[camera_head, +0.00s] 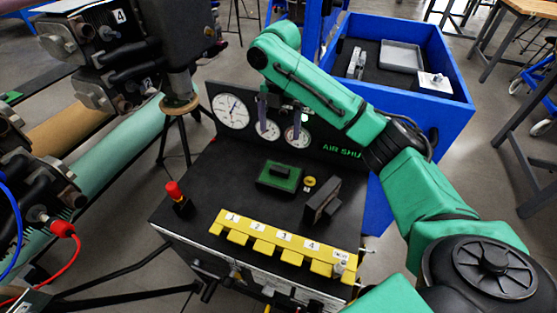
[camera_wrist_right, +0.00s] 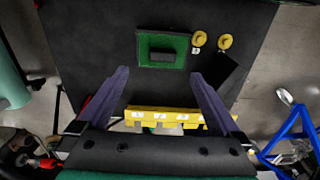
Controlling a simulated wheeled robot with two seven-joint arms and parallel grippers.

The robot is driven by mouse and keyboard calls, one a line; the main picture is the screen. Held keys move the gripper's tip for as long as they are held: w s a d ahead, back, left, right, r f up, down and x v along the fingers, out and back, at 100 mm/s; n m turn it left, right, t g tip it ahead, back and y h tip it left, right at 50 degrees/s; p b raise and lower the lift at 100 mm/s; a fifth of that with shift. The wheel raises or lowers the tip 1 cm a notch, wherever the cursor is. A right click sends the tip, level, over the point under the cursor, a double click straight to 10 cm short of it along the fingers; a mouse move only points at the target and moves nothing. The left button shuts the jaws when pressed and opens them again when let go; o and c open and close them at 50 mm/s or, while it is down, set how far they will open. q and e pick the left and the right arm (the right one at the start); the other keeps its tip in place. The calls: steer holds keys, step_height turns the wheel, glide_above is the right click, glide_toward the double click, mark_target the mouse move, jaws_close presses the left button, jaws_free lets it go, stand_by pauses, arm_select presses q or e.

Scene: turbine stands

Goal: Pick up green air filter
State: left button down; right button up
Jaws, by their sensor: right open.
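The green air filter (camera_head: 279,177), a green block with a black raised handle, lies on the black top of the stand (camera_head: 205,195). In the right wrist view the filter (camera_wrist_right: 177,42) sits just beyond the fingertips, roughly centred between them. My right gripper (camera_head: 276,118) is open and empty, with its two purple-grey fingers apart. It hangs above the stand near the gauge panel, and it also shows in the right wrist view (camera_wrist_right: 160,73). The gripper is apart from the filter. My left gripper is not in view.
A panel with round gauges (camera_head: 232,111) stands behind the filter. A yellow numbered rack (camera_head: 272,237) runs along the front. A dark upright block (camera_head: 321,200) and a yellow knob (camera_head: 309,181) are right of the filter. A blue bin (camera_head: 455,85) holds a grey tray (camera_head: 401,56).

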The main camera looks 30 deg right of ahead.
steer(key=p, duration=0.1)
glide_above(280, 168)
step_height(280, 168, down, 7)
steer(key=shift+s+a+f, duration=0.1)
step_height(280, 168, down, 6)
steer(key=shift+r+p, duration=0.15)
steer(key=shift+p, duration=0.8)
steer(key=shift+f, duration=0.2)
steer(key=shift+c, duration=0.3)
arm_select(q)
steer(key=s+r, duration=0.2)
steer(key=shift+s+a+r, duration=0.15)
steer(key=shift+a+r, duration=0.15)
arm_select(e)
jaws_close()
